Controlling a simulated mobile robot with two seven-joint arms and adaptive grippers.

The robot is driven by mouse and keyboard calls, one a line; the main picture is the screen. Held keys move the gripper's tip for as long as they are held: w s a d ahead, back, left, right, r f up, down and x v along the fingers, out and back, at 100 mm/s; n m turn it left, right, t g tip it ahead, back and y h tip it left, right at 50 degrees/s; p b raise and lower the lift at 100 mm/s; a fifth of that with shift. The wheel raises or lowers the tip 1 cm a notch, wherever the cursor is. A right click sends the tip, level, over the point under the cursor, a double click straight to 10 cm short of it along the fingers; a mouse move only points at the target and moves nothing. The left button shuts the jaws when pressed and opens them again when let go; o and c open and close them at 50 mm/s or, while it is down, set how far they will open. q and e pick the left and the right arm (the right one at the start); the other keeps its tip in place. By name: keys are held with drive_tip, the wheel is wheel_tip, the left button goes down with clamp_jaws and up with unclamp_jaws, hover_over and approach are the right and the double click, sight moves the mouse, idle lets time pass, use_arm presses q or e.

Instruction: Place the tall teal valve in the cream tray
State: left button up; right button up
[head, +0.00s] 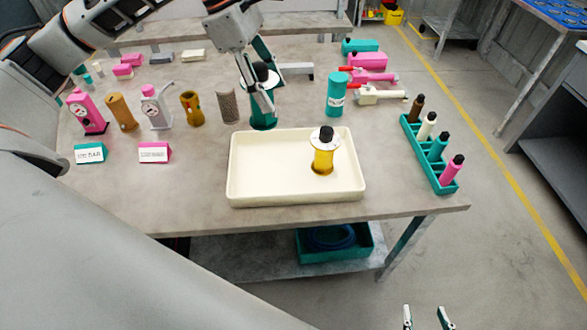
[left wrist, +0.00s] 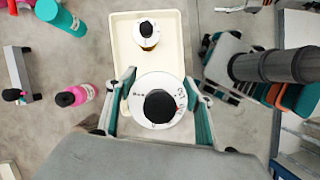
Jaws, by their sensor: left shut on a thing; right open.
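The tall teal valve (head: 263,123) is upright in my left gripper (head: 262,98), just behind the cream tray's back rim in the head view. Its black knob and white dial face (left wrist: 140,112) show in the left wrist view, between the two fingers. The fingers hide part of its body, and I cannot tell whether its base touches the table. The cream tray (head: 260,180) stands near the table's front edge. A yellow valve (head: 322,160) with a white disc and black knob stands in the tray's right part. My right gripper (head: 426,318) is open and empty, low in front of the table.
The tray's left half is clear. A teal bottle (head: 336,94) stands behind the tray. A speckled cylinder (head: 227,104) and a brass part (head: 192,108) stand left of the valve. A teal rack (head: 430,160) with several bottles is at the right. Two label blocks lie at the left.

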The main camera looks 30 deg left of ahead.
use_arm(q)
drive_tip(key=r+n, duration=0.1)
drive_tip(key=a+r+n+t, duration=0.1)
drive_tip(key=n, duration=0.1)
drive_tip(key=shift+w+a, duration=0.2)
drive_tip(key=shift+a, duration=0.1)
drive_tip(key=shift+f, duration=0.25)
drive_tip(key=shift+f+b, duration=0.35)
drive_tip(key=shift+f, duration=9.35)
drive_tip(key=o, duration=1.4)
drive_tip(key=shift+f, duration=0.15)
drive_tip(key=shift+o, duration=0.2)
